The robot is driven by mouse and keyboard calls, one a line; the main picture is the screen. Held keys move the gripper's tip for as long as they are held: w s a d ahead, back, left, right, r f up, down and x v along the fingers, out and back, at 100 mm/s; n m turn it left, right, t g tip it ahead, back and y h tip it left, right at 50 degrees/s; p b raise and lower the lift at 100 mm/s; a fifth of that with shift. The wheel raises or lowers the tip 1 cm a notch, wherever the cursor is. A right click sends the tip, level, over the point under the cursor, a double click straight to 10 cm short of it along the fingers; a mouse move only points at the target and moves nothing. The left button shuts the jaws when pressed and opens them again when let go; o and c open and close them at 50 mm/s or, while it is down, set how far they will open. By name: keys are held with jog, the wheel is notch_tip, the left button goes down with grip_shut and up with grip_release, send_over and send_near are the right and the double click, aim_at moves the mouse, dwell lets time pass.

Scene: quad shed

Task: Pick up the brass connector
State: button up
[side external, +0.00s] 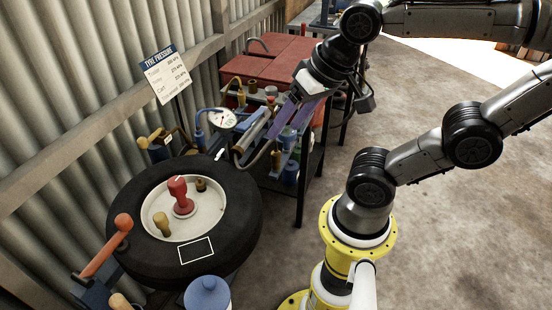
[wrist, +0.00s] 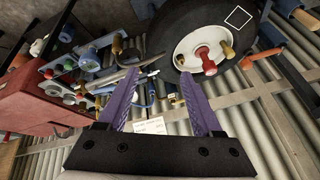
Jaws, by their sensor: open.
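Two small brass-coloured pieces sit in the pale wheel hub; I cannot tell which brass piece in view is the connector. The larger hub piece (side external: 163,223) is at the front left, and a smaller, darker one (side external: 201,185) is at the back. A red-handled piece (side external: 180,192) stands between them. In the wrist view, brass pieces flank the red one, at the right (wrist: 226,50) and left (wrist: 180,59). My gripper (side external: 284,128), with purple fingers, is open and empty, above the tool bench and right of the tyre. Its fingers (wrist: 161,75) are spread wide in the wrist view.
The black tyre (side external: 235,225) lies flat, with a white square outline (side external: 197,250) on it. A cluttered bench with a gauge (side external: 222,119) and a red toolbox (side external: 282,60) stands behind. An orange-handled lever (side external: 105,248) and blue lidded pot (side external: 207,294) are in front. A corrugated wall bounds the left.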

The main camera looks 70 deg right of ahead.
jog(key=w+d+m+g, duration=0.1)
jog(key=w+d+m, duration=0.15)
jog(key=m, duration=0.35)
jog(key=m+g, duration=0.4)
jog(key=m, duration=0.5)
send_near(276, 152)
notch_tip(276, 152, down, 6)
jog(key=shift+s+f, duration=0.1)
jog(key=shift+s, duration=0.05)
jog(key=shift+w+f, duration=0.15)
jog(key=shift+f, duration=1.2)
jog(key=shift+w+f, duration=0.15)
jog(key=shift+f, duration=1.2)
grip_shut()
